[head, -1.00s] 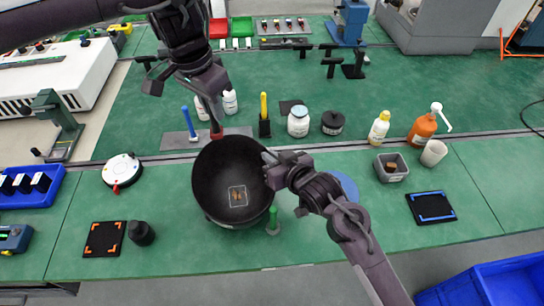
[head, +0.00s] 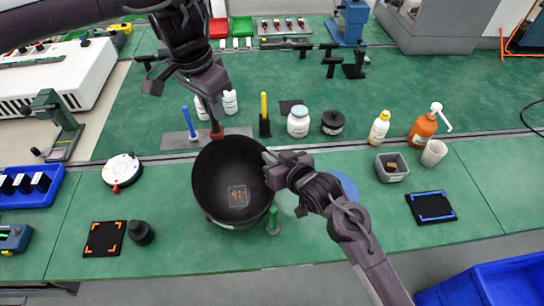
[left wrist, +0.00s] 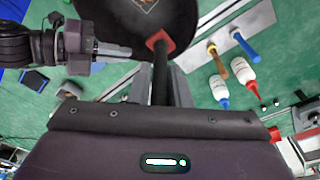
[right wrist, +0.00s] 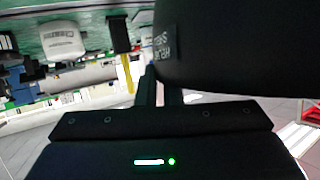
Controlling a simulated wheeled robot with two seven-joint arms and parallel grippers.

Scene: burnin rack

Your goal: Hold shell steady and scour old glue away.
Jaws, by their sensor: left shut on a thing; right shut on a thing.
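The shell is a dark round bowl (head: 212,167) on the green bench, its open side showing in the head view. A thin-outlined square patch (head: 238,196) with small orange-brown marks of glue lies on its inner surface. My left gripper (head: 211,108) is shut on the dark handle of a red-ended tool (left wrist: 160,41). The red end is at the bowl's far rim, away from the patch; I cannot tell whether it touches. My right gripper (head: 271,170) is shut on the bowl's right rim. The shell also fills the upper right of the right wrist view (right wrist: 235,50).
A blue-handled tool (head: 188,122), a yellow-handled tool (head: 264,108) and bottles, including a white jar (head: 298,122), stand behind the bowl. A white round device (head: 122,171) lies left. A green-topped item (head: 273,222) stands close at the bowl's front right.

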